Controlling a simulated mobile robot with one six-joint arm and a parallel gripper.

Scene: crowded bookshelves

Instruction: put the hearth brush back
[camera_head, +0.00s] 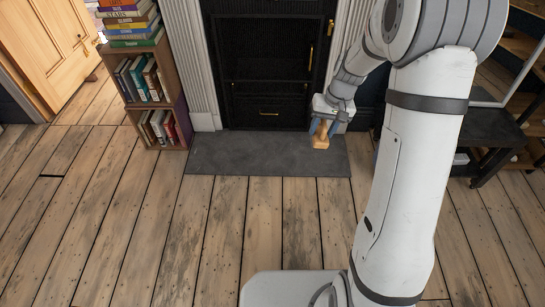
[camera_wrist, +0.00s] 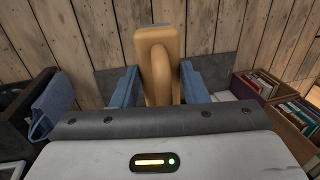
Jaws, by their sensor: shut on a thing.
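The hearth brush (camera_head: 320,141), a light tan wooden piece, is in my gripper (camera_head: 322,128) in the head view. In the wrist view the brush (camera_wrist: 154,60) stands between the two blue fingers of my gripper (camera_wrist: 155,85), its rounded wooden end towards the camera. The gripper is shut on it. In the head view the brush is over the right part of the grey hearth slab (camera_head: 260,160), in front of the black fireplace (camera_head: 268,70). I cannot tell whether it touches the slab. Its bristles are not clearly visible.
A small bookcase (camera_head: 158,100) with several books stands left of the fireplace, more books piled on top. A dark cart or low shelf (camera_head: 488,135) stands at the right, partly behind my arm. An open wooden door (camera_head: 48,50) is at far left. The plank floor in front is clear.

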